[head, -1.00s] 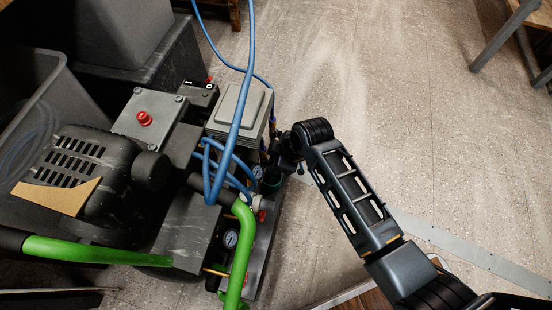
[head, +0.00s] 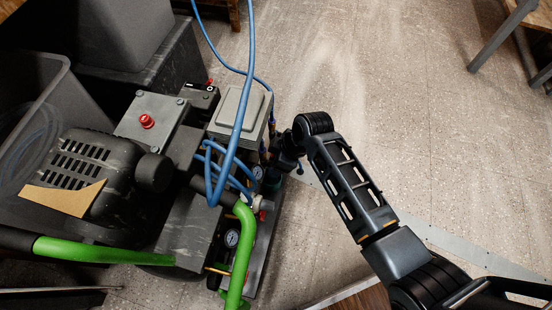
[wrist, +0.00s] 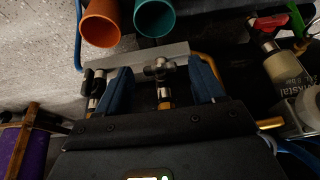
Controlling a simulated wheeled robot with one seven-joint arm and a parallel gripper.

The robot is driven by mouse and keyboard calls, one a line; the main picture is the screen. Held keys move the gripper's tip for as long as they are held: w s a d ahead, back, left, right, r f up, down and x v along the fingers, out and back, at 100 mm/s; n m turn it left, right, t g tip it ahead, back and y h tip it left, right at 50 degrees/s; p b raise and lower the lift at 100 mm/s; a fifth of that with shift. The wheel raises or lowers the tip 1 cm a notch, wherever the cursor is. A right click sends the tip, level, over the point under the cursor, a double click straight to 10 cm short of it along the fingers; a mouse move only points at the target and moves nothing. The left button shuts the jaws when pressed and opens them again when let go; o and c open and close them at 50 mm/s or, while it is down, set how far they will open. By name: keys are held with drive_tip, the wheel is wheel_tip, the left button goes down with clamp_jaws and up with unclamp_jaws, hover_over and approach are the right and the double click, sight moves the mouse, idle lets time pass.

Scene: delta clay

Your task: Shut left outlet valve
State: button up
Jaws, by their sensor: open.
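In the wrist view my gripper (wrist: 160,66) is open, with its two blue fingers apart. A small valve with a grey metal handle (wrist: 161,69) on a brass fitting stands between the fingers, with a visible gap on each side. A second valve with a dark handle (wrist: 94,82) is just outside the left finger. I cannot tell which of the two is the left outlet valve. In the head view my gripper (head: 284,151) is at the right side of the compressor (head: 185,240); its fingertips and the valves are mostly hidden there.
An orange tube end (wrist: 100,24) and a teal one (wrist: 155,18) are close beyond the fingers. A red-handled valve (wrist: 270,24) is at the right. A blue hose (head: 237,120) and a green handle (head: 240,260) cross the compressor. Floor to the right is clear.

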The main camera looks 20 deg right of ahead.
drive_tip(key=p+v, duration=0.4)
drive_tip(key=v, duration=0.3)
drive_tip(key=shift+d+r, duration=0.2)
drive_tip(key=shift+r, duration=0.15)
drive_tip(key=shift+s, duration=0.1)
